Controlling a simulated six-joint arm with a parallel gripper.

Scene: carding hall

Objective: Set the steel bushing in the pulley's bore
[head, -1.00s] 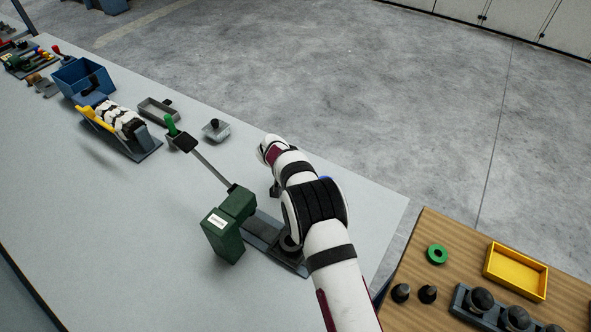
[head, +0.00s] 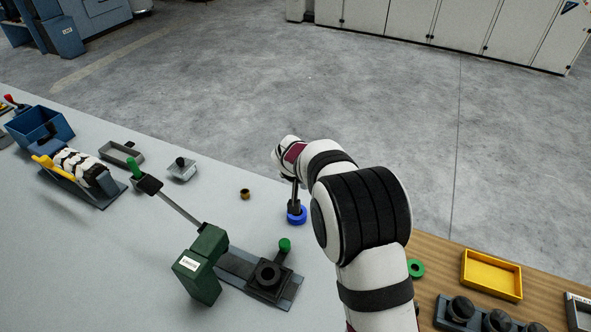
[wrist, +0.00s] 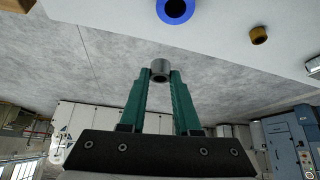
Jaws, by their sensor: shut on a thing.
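The steel bushing (wrist: 160,68), a short grey ring, is between the tips of my gripper's teal fingers in the wrist view. My gripper (wrist: 160,78) is shut on it; in the head view my gripper (head: 294,203) is just over or beside a blue ring-shaped pulley (head: 299,218) on the grey table. The blue pulley also shows at the top of the wrist view (wrist: 176,11), its dark bore visible and apart from the bushing. I cannot make out the bushing in the head view. A green ring-shaped pulley (head: 416,267) lies on the wooden bench, partly behind my arm.
A small brass bushing (head: 245,194) stands left of the blue pulley. A green lever press (head: 204,262) with a dark base block (head: 269,277) stands nearer. A yellow tray (head: 492,275) is on the wooden bench. Bare table lies between the press and the brass bushing.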

